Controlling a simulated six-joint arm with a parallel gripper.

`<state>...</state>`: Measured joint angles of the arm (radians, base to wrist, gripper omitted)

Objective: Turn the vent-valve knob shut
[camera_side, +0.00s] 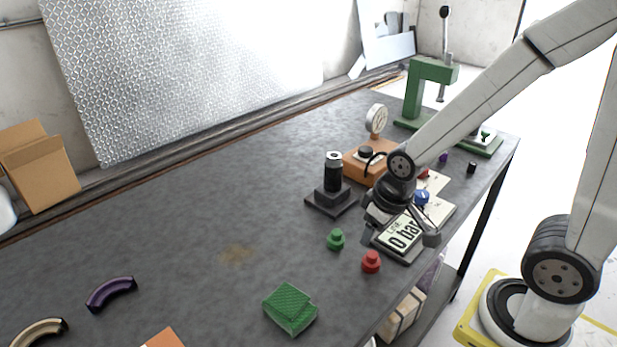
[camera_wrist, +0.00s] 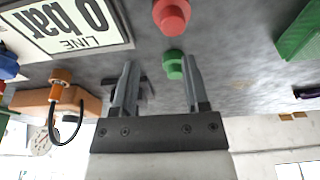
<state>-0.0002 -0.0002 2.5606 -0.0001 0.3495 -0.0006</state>
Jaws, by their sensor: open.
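A blue knob (camera_side: 421,196) sits on a light plate beside the line display, and a red knob (camera_side: 424,173) sits on a plate behind it. No label shows which is the vent valve. The blue knob also shows at the left edge of the wrist view (camera_wrist: 8,66). My gripper (camera_wrist: 158,62) is open and empty, above the bench near the display. In the wrist view a loose-looking green cap (camera_wrist: 173,64) appears between the fingers, below them on the bench. My wrist partly covers the plates in the side view.
The line display (camera_side: 402,236) reads 0 bar. A red cap (camera_side: 371,262) stands near the green cap. A black cylinder on a block (camera_side: 333,180), an orange gauge unit (camera_side: 362,165) and a green press (camera_side: 412,100) stand behind.

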